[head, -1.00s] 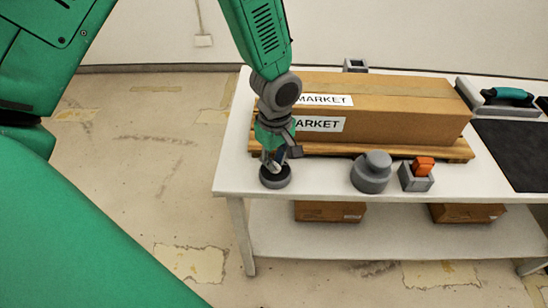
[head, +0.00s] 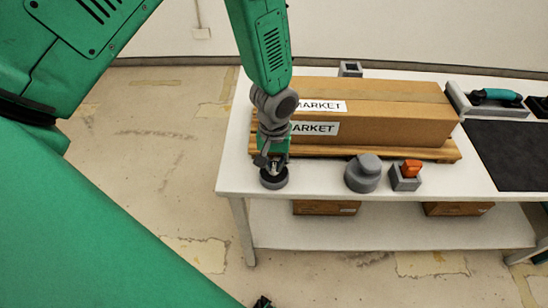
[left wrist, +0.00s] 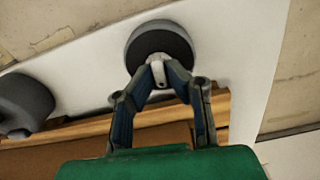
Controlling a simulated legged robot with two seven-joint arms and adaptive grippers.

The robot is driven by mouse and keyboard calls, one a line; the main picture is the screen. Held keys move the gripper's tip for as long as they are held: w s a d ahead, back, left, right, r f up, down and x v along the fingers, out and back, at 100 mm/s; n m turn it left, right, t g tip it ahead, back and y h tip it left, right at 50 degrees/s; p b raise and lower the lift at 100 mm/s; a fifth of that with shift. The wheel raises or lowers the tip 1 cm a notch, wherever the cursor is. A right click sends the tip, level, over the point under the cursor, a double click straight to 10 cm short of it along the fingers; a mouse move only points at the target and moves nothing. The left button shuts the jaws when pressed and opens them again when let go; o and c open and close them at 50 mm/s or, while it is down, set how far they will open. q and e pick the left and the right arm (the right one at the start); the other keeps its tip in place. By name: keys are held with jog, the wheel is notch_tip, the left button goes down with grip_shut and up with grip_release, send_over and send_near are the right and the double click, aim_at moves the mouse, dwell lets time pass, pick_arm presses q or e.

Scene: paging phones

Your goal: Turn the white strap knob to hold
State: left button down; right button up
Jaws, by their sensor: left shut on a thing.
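The white strap knob (left wrist: 157,70) is a small pale grip standing up from a dark round base (left wrist: 160,42) in the left wrist view. In the head view, the round base (head: 274,181) sits near the front left corner of the white table. My left gripper (left wrist: 158,74) is shut on the knob, with a fingertip on either side of it. In the head view my left gripper (head: 273,166) points down onto the base and hides most of the knob. The knob's marking is not readable.
A long cardboard box (head: 390,118) lies on a wooden pallet (head: 437,155) just behind the knob. A grey round knob (head: 363,173) and an orange switch (head: 411,168) stand to its right. A dark mat (head: 515,150) and a green-handled tool (head: 496,95) are farther right.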

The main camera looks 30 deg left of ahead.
pick_arm(q)
jog(key=m+p, duration=0.1)
jog(key=m, duration=0.2)
jog(key=shift+r+m, duration=0.1)
jog(key=shift+m, duration=0.2)
jog(key=shift+m+p, duration=0.85)
jog(key=shift+m, duration=1.15)
jog(key=c, duration=1.6)
grip_release()
jog(key=shift+c, duration=0.2)
jog(key=shift+o, duration=0.2)
